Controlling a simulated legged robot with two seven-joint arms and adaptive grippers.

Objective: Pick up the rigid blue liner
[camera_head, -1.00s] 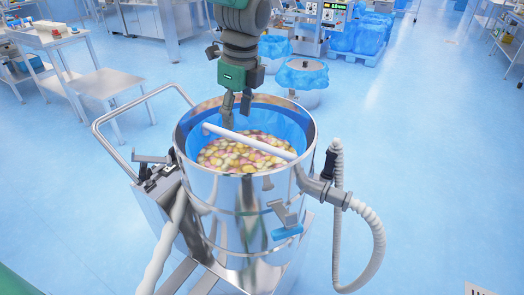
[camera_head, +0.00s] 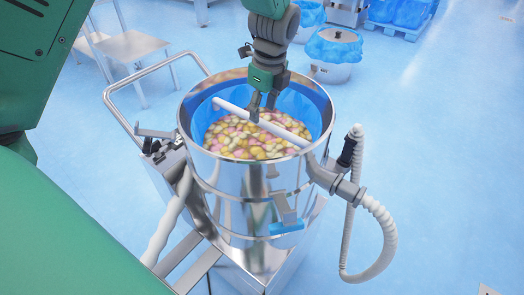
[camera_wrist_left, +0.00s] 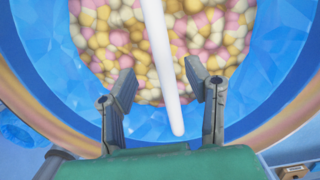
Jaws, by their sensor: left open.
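The blue liner (camera_head: 300,106) lines the inside of a steel drum (camera_head: 215,168) and surrounds a heap of pink, yellow and white snacks (camera_head: 250,144). It also shows as a crinkled blue band in the left wrist view (camera_wrist_left: 58,62). A white bar (camera_head: 290,135) lies across the drum mouth. My left gripper (camera_head: 262,108) is over the drum, open and empty. In the left wrist view, its fingers (camera_wrist_left: 160,78) appear on either side of the white bar (camera_wrist_left: 160,50). I cannot tell whether they touch it. My right gripper is not in view.
The drum stands on a cart with a metal handle (camera_head: 122,100) at left and a ribbed hose (camera_head: 385,225) at right. A blue-covered container (camera_head: 334,48) stands behind. A metal table (camera_head: 130,46) is at back left.

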